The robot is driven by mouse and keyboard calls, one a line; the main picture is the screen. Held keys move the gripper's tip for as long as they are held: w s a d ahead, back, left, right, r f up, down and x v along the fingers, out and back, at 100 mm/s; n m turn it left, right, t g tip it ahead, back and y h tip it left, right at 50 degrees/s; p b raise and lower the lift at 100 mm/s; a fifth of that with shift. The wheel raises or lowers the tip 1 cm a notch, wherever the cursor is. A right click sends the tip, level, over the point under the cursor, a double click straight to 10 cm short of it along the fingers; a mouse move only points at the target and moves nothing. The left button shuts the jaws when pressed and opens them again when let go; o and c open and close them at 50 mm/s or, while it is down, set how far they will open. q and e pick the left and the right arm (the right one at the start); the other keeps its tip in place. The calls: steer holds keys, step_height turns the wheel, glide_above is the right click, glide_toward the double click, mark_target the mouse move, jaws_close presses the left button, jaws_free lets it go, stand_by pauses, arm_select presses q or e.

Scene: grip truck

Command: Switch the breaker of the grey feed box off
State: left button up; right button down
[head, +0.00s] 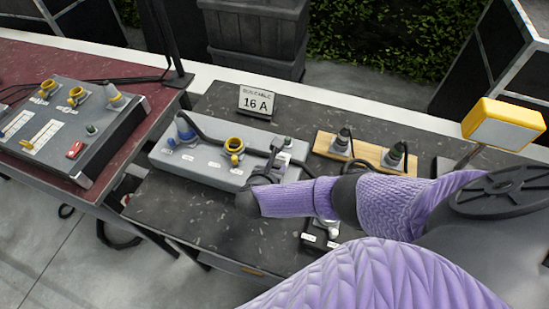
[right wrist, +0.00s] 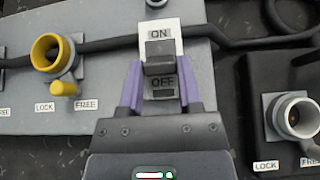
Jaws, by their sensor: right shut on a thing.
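The grey feed box (head: 200,165) lies on the dark table in the head view. Its breaker (head: 287,143) is at the right end. In the right wrist view the breaker has a white ON label (right wrist: 160,27) above a dark lever (right wrist: 160,60) and a grey OFF label (right wrist: 162,84) below it. The lever seems to stand between the labels; its exact position is hard to tell. My right gripper (right wrist: 160,72) has a purple finger on each side of the lever and is shut on it. In the head view my arm partly hides this spot. My left gripper is out of view.
A yellow socket (right wrist: 52,53) and a black cable (head: 220,145) are close to the breaker. A black box (head: 318,238) sits in front. A wooden board (head: 372,150) with two plugs is to the right, a 16 A sign (head: 257,103) behind. Another panel (head: 70,130) stands left.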

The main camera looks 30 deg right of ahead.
steer(key=shift+c, duration=1.4)
jaws_free()
steer(key=p+v, duration=0.4)
steer(key=v, duration=0.6)
